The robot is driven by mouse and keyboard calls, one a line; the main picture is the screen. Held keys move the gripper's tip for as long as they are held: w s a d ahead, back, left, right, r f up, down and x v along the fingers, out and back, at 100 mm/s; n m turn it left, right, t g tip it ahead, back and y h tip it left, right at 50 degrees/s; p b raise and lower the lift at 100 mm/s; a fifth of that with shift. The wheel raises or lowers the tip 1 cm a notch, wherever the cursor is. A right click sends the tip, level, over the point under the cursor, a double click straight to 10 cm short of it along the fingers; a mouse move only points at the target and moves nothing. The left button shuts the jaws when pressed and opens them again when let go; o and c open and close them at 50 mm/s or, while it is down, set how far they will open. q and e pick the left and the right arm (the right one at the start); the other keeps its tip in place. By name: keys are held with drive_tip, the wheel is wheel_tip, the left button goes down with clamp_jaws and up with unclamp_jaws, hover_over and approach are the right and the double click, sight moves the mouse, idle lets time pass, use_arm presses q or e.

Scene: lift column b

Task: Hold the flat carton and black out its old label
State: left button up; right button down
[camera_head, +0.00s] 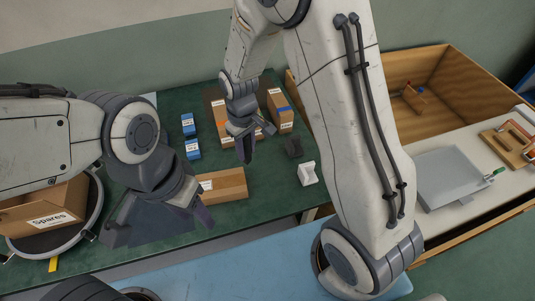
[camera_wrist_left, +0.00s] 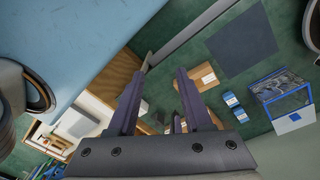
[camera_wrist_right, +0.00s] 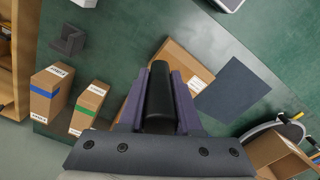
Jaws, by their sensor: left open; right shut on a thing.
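The flat carton (camera_head: 228,186) lies on the green table, its pale label (camera_head: 207,185) at its left end. In the left wrist view the carton (camera_wrist_left: 201,78) is beyond my right-hand finger. My left gripper (camera_wrist_left: 155,80) is open and empty, above and apart from the carton; in the head view it is at the carton's left. My right gripper (camera_wrist_right: 158,85) is shut on a black marker-like cylinder (camera_wrist_right: 158,98). It is above the table, behind the carton in the head view. In the right wrist view the cylinder and fingers hide part of the carton (camera_wrist_right: 178,58); its label (camera_wrist_right: 197,85) shows.
A dark flat mat (camera_wrist_right: 233,90) lies beside the carton. Upright cartons (camera_wrist_right: 50,92), small blue boxes (camera_head: 188,124) and a white block (camera_head: 307,173) stand on the table. A Spares box (camera_head: 45,210) is at left; a grey tray (camera_head: 452,177) is at right.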

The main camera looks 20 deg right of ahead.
use_arm(q)
drive_tip(key=o, duration=0.3)
drive_tip(key=m+t+h, duration=0.6)
drive_tip(key=t+h, duration=0.1)
drive_tip(key=h, duration=0.2)
approach(246, 150)
drive_tip(key=w+f, duration=0.4)
drive_tip(key=f, duration=0.5)
drive_tip(key=s+a+r+n+t+h, duration=0.2)
drive_tip(key=a+r+n+t+h, duration=0.1)
drive_tip(key=t+h, duration=0.1)
drive_tip(key=x, duration=1.1)
drive_tip(key=shift+w+d, duration=0.15)
drive_tip(key=shift+w, duration=0.2)
use_arm(e)
drive_tip(key=a+r+n, duration=0.1)
drive_tip(key=a, duration=0.1)
drive_tip(key=w+a+r+n, duration=0.1)
drive_tip(key=a+r, duration=0.1)
drive_tip(key=shift+w+a+r+n, duration=0.1)
drive_tip(key=shift+w+a+n, duration=0.05)
drive_tip(key=shift+a+n, duration=0.15)
